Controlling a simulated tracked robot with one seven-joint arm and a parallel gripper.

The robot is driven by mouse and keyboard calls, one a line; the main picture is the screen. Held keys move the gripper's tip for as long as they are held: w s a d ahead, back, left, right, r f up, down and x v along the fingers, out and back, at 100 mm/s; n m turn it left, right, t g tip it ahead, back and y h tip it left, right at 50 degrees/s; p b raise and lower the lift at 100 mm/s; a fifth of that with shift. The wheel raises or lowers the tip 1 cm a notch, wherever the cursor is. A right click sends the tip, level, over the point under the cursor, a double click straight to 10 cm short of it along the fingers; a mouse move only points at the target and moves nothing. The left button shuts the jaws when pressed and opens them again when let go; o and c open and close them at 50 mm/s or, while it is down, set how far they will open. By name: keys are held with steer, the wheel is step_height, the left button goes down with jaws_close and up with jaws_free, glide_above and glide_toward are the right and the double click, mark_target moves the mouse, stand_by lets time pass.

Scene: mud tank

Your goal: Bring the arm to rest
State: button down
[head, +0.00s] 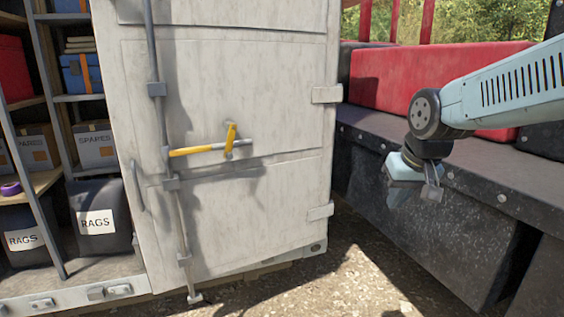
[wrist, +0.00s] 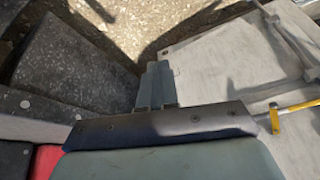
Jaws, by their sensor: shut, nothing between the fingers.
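My arm reaches in from the right in the head view. My gripper (head: 432,191) hangs in front of the black vehicle side, to the right of the container door, and touches nothing that I can see. In the wrist view my gripper (wrist: 155,72) shows with its fingers together and nothing between them. Bare ground and the door's edge lie beyond it.
The white container door (head: 235,90) has a locking bar and a yellow handle (head: 200,149). Shelves with boxes and rag bags (head: 100,218) stand at the left. A black ledge (head: 460,170) with red pads (head: 430,78) runs along the right. Gravel (head: 345,280) between is clear.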

steer(key=s+r+t, duration=0.1)
steer(key=s+r, duration=0.1)
steer(key=s, duration=0.9)
steer(key=shift+a+h, duration=0.3)
steer(key=c, duration=1.8)
jaws_free()
steer(key=shift+s, duration=0.1)
